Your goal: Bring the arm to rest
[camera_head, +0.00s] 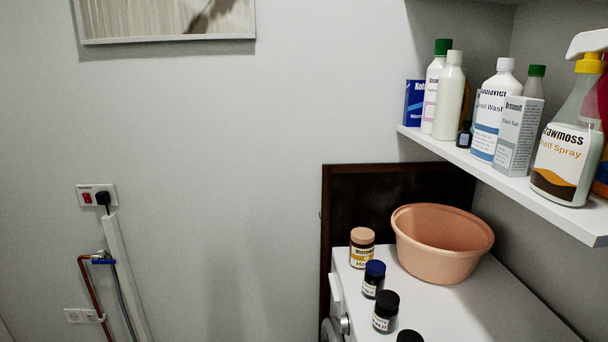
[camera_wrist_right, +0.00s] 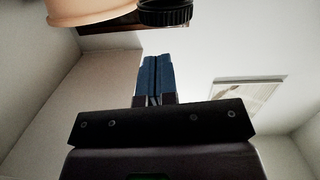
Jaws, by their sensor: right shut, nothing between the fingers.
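My right gripper (camera_wrist_right: 155,68) shows in the right wrist view with its two blue fingers shut together and nothing between them. It is not in the head view. The black ridged lid of a jar (camera_wrist_right: 165,12) is at the top edge of the right wrist view, beyond the fingertips and apart from them. My left gripper and arm are in neither view.
A white shelf (camera_head: 500,180) with bottles overhangs the right side.

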